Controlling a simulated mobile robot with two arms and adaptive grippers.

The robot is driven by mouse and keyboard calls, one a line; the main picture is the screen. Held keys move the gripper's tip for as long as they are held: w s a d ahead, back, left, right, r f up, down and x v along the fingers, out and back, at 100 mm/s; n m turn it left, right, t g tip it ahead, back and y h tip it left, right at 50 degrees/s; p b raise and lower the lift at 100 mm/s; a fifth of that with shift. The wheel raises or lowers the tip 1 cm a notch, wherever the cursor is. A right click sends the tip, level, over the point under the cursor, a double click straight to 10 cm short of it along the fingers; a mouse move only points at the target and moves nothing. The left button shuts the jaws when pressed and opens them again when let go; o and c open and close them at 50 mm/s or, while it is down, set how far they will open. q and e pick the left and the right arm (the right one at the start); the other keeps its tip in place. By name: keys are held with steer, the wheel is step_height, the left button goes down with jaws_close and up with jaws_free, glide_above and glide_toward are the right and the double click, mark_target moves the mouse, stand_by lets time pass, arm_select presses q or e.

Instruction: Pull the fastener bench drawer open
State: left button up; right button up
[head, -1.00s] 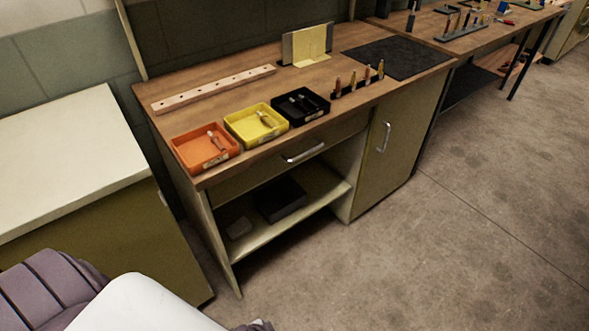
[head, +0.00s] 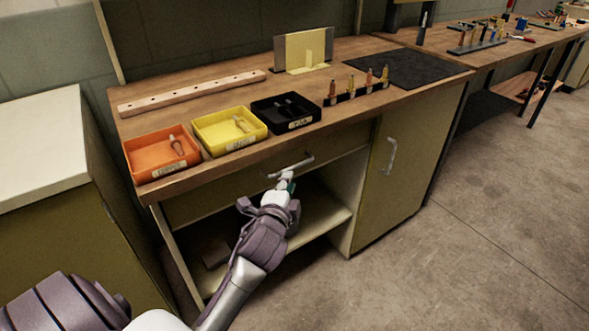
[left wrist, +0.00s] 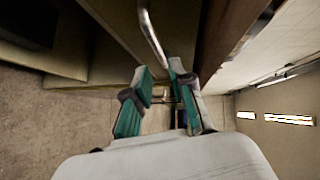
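The fastener bench (head: 190,180) has a wooden top with a drawer front (head: 215,197) under its edge. The drawer looks closed, flush with the bench. Its silver bar handle (head: 292,167) is on the drawer front. My left gripper (head: 287,178) is just in front of and below the handle in the head view. In the left wrist view, the left gripper (left wrist: 158,68) has its teal-padded fingers apart. The metal handle (left wrist: 150,30) runs toward the gap between the fingertips; I cannot tell whether they touch it. My right gripper is not in view.
Orange (head: 155,160), yellow (head: 225,135) and black (head: 285,115) bins stand along the bench's front edge. An open shelf (head: 315,213) lies below the drawer. A cupboard door with a handle (head: 390,155) is to the right. Floor (head: 480,255) in front is clear.

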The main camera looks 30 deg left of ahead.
mark_target(294, 167)
arm_select(q)
steer(key=b+x, duration=0.1)
steer(key=x, duration=0.7)
steer(key=shift+w+a+f, duration=0.1)
steer(key=shift+w, duration=0.2)
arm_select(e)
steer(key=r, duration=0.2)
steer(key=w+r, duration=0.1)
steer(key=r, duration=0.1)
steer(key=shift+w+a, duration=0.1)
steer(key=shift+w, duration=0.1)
arm_select(q)
jaws_close()
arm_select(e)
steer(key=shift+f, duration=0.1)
